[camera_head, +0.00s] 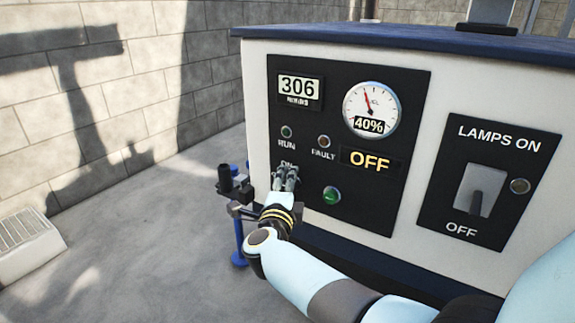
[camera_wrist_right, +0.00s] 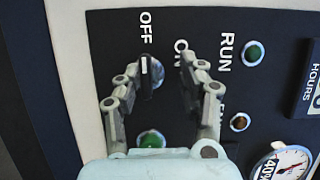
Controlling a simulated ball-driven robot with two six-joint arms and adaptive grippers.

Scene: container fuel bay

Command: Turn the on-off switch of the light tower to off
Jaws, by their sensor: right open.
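The light tower's black control panel (camera_head: 410,100) is on the front of a white cabinet. Its on-off switch, a small dark knob with a white mark (camera_wrist_right: 152,72), shows in the right wrist view, with the mark pointing towards the OFF label (camera_wrist_right: 146,28). The ON label (camera_wrist_right: 182,55) is partly hidden by a finger. My right gripper (camera_head: 287,175) is open at the panel and hides the knob in the head view. In the wrist view its fingers (camera_wrist_right: 160,68) stand on either side of the knob; contact cannot be told. My left gripper is not in view.
The panel has a display reading OFF (camera_head: 370,161), a 40% gauge (camera_head: 371,108), an hours counter (camera_head: 299,88) and a green button (camera_head: 331,195). A separate lamps switch (camera_head: 480,190) is at the right.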

